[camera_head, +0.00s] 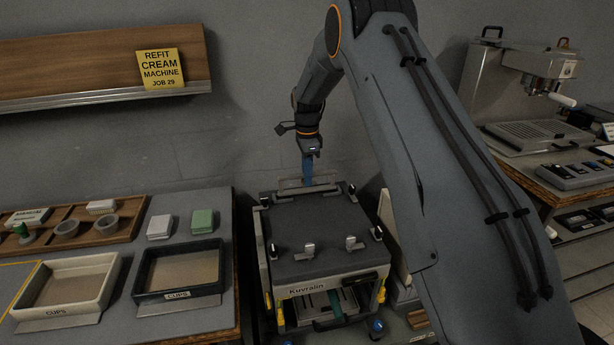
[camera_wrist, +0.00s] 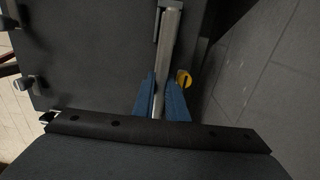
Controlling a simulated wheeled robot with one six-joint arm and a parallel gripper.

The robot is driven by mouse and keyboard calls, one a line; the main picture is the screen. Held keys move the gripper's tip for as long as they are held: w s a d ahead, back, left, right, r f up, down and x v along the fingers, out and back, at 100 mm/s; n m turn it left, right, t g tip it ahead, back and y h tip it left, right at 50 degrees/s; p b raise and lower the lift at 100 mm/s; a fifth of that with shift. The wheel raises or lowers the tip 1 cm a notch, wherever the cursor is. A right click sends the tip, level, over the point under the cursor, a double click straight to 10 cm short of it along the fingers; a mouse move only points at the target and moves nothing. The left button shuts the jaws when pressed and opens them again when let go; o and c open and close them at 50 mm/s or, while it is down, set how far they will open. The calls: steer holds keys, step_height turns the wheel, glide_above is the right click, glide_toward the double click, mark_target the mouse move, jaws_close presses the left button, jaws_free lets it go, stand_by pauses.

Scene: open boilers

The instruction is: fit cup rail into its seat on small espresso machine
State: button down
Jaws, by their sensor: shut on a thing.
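The small espresso machine (camera_head: 318,225) has a dark flat top, a pale front marked "Kuvralin" and short metal posts along its edges. My gripper (camera_head: 308,178) points down over the back edge of that top. Its blue fingers (camera_wrist: 163,98) are shut on the cup rail, a pale straight bar (camera_wrist: 170,40) that runs along the machine's edge in the wrist view. In the head view the rail (camera_head: 322,187) shows faintly at the back edge, partly behind the fingers. I cannot tell whether the rail touches its seat.
A bench at left holds two cup trays (camera_head: 68,312) (camera_head: 180,295), a wooden parts tray (camera_head: 130,228) and small white and green blocks. A wall shelf (camera_head: 100,60) is above. A larger machine (camera_head: 530,100) stands at right. The grey wall is close behind the small machine.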

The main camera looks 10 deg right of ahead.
steer(key=shift+f+b, duration=0.35)
steer(key=shift+f, duration=0.45)
stand_by(0.4)
steer(key=c, duration=1.7)
jaws_free()
steer(key=shift+r, duration=0.1)
step_height(320, 180, up, 8)
steer(key=shift+f+b, duration=0.15)
steer(key=shift+b, duration=0.95)
steer(key=shift+s, duration=0.15)
steer(key=s+f+n, duration=0.1)
steer(key=s+n, duration=0.5)
steer(key=s, duration=0.7)
steer(key=s+n, duration=0.6)
steer(key=s, duration=0.7)
steer(key=s+f+n, duration=0.1)
steer(key=s+n, duration=0.5)
steer(key=s, duration=0.6)
steer(key=shift+s+f+t, duration=0.3)
steer(key=shift+s+t, duration=0.1)
